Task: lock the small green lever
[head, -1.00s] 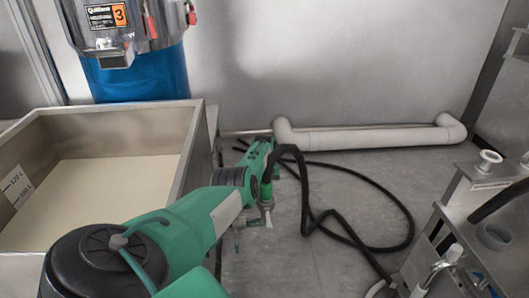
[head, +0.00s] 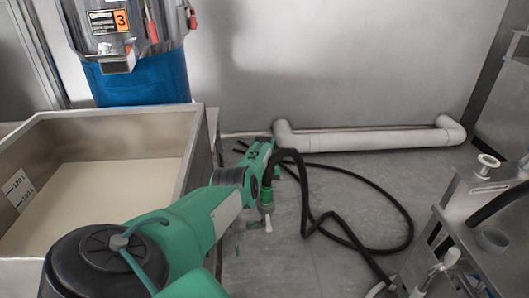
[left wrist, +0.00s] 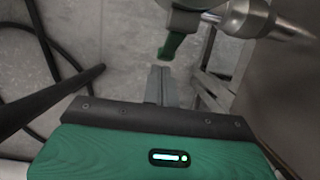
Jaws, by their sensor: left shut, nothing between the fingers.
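The small green lever (left wrist: 172,46) shows in the left wrist view, hanging below a grey metal valve (left wrist: 185,20) with a pointed metal spout (left wrist: 240,18) at its right. My left gripper (left wrist: 160,82) has its grey fingers together, with nothing between them. The fingertips lie close to the lever's lower end in that picture; I cannot tell whether they touch. The lever is too small to make out surely there. My right gripper is out of view.
A steel bin (head: 195,150) stands at the left, with a blue container (head: 140,78) behind it. A black hose (head: 306,200) loops over the floor. A pale pipe (head: 370,140) runs along the back wall. Steel equipment (head: 470,200) stands at the right.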

